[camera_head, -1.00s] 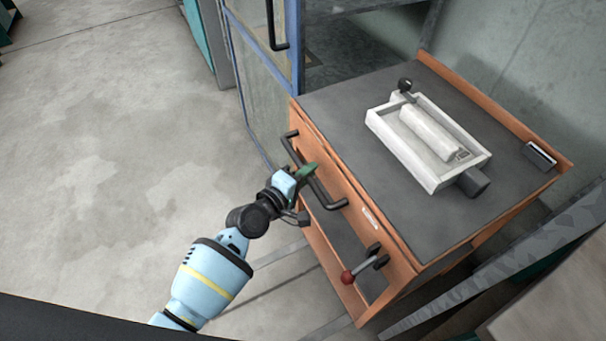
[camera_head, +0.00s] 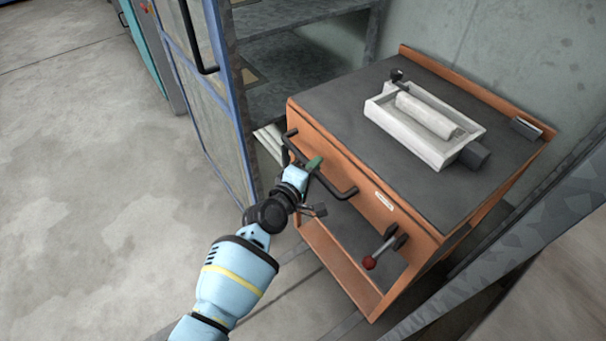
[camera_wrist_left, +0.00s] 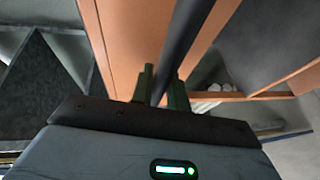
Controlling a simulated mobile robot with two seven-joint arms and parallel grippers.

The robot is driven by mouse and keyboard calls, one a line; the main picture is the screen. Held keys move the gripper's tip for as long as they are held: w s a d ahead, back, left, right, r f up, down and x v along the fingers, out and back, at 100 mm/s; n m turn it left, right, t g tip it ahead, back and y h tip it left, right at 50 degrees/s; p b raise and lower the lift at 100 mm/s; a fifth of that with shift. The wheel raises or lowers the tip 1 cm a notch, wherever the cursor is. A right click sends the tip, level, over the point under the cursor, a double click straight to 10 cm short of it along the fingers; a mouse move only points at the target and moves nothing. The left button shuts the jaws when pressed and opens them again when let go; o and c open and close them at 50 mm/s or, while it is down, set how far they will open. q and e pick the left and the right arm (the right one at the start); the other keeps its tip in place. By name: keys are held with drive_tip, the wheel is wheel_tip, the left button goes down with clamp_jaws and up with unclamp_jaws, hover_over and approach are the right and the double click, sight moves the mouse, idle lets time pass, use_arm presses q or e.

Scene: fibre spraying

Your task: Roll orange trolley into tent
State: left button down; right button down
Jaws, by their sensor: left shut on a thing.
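The orange trolley (camera_head: 330,147) with a dark grey top stands at the right of the head view. Its black bar handle (camera_head: 334,190) is on the side facing me. My left gripper (camera_head: 312,165) is shut on this handle. In the left wrist view the black handle (camera_wrist_left: 188,40) runs between the two fingers (camera_wrist_left: 161,88). A lever with a red knob (camera_head: 369,262) sticks out of the trolley's near side, to the right of the handle. My right gripper is in neither view. I cannot make out the tent for certain.
A white tray (camera_head: 395,131) holding a white roll lies on the trolley top. A blue-framed door (camera_head: 205,110) and grey shelves (camera_head: 290,65) stand behind and left. A grey metal beam (camera_head: 500,255) runs close along the right. The concrete floor at left (camera_head: 90,190) is clear.

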use_arm(q)
drive_tip(key=shift+w+d, duration=0.2)
drive_tip(key=shift+d, duration=0.05)
drive_tip(key=c, duration=1.4)
unclamp_jaws()
drive_tip(key=shift+o, duration=0.2)
drive_tip(key=shift+s, duration=0.1)
drive_tip(key=shift+s+a+r+p, duration=0.15)
drive_tip(key=shift+s+a+p, duration=0.15)
drive_tip(key=shift+s+a, duration=0.15)
drive_tip(key=p+v, duration=0.1)
drive_tip(key=v, duration=0.5)
drive_tip(key=shift+s+p, duration=0.25)
drive_tip(key=shift+p, duration=0.05)
